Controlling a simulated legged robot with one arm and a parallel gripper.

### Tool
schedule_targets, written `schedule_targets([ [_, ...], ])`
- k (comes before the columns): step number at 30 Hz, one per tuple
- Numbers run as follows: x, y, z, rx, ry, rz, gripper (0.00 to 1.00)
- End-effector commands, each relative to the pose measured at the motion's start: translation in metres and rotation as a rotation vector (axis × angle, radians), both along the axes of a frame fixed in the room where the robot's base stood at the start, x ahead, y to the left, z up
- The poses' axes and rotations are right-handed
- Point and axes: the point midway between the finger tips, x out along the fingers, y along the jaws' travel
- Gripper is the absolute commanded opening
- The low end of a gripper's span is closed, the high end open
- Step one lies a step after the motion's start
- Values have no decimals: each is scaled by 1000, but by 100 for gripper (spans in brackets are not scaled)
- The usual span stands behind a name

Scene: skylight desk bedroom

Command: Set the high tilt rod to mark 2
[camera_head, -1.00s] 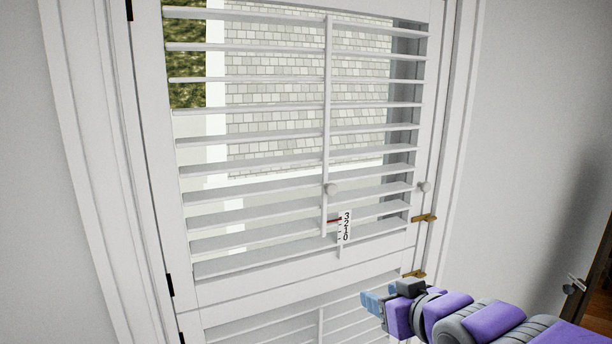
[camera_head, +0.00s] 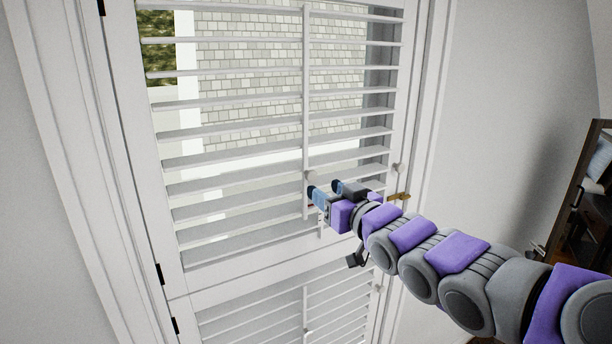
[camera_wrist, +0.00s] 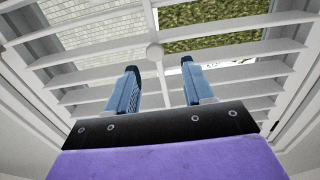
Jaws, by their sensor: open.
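The high tilt rod (camera_head: 305,95) is a white vertical bar in front of the slats of the upper shutter panel. Its round white knob (camera_head: 310,175) is close to my gripper (camera_head: 323,189), which is open and empty. In the wrist view the knob (camera_wrist: 155,51) lies ahead of and between the two blue fingertips (camera_wrist: 158,64), with a visible gap to each finger. The number scale with its marks is hidden behind my gripper in the head view, so the present mark cannot be read.
A second white knob (camera_head: 396,169) sits on the panel's right frame, above a brass latch (camera_head: 399,196). A lower shutter panel (camera_head: 290,310) with its own slats is below. A dark-framed piece (camera_head: 590,200) stands at far right.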

Motion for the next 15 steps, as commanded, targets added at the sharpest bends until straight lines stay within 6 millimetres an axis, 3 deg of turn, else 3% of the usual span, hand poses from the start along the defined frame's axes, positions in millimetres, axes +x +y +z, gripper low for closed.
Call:
schedule_targets([
  [15,64,45,0,-1,2,1,52],
])
